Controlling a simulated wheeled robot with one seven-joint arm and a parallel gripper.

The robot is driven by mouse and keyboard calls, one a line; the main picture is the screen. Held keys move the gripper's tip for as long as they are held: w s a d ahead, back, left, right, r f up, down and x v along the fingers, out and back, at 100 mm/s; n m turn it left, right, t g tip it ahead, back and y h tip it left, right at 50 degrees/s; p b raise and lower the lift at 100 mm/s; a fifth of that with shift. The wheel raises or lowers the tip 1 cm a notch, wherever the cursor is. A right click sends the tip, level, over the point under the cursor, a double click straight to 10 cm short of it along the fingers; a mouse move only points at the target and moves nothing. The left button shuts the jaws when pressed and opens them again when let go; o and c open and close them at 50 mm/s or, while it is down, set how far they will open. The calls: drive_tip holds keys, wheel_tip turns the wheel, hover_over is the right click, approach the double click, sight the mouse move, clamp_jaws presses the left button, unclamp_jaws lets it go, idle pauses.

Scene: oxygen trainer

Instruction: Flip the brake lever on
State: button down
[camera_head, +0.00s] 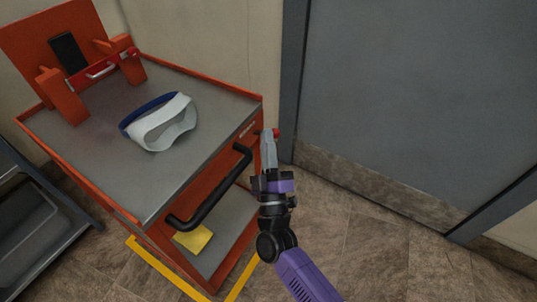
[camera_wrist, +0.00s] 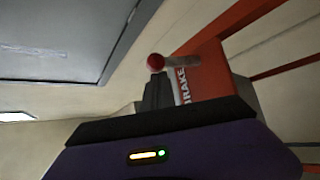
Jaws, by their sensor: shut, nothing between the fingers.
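The brake lever (camera_wrist: 183,61) shows in the wrist view as a short grey rod with a red round knob at its left end, beside the white "BRAKE" lettering on the orange cart post. In the head view only its red knob (camera_head: 276,133) shows at the cart's right corner; my gripper hides the rest. My gripper (camera_head: 267,137) is shut and empty, its fingers pointing up at that corner. In the wrist view the dark fingers (camera_wrist: 157,92) are just below the knob. I cannot tell whether they touch the lever.
The orange cart (camera_head: 95,165) has a grey top with a white and blue visor (camera_head: 162,122) and a red-handled bracket. A black push handle (camera_head: 208,190) sticks out left of my gripper. A grey door (camera_head: 415,90) stands to the right. Floor between is clear.

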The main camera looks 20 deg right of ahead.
drive_tip(key=shift+w+r, duration=0.15)
drive_tip(key=shift+w, duration=0.05)
drive_tip(key=shift+f+b, duration=0.2)
drive_tip(key=shift+b, duration=0.1)
drive_tip(key=shift+s+d+f+m+h+b, duration=0.1)
drive_tip(key=shift+m+h+b, duration=0.4)
drive_tip(key=shift+f+m+b, duration=0.15)
drive_tip(key=shift+m+b, duration=0.15)
wheel_tip(320, 180, down, 5)
drive_tip(key=m+g+h+b, duration=0.2)
drive_tip(key=m+h+b, duration=0.2)
drive_tip(key=m+b, duration=0.1)
drive_tip(key=m+g+h+b, duration=0.2)
drive_tip(key=m+h+b, duration=0.3)
drive_tip(key=m, duration=0.1)
drive_tip(key=m+g+h+b, duration=0.3)
drive_tip(key=m+h+b, duration=0.2)
drive_tip(key=m, duration=0.1)
drive_tip(key=shift+s+d+b, duration=0.1)
drive_tip(key=shift+b, duration=0.3)
drive_tip(key=shift+f, duration=0.1)
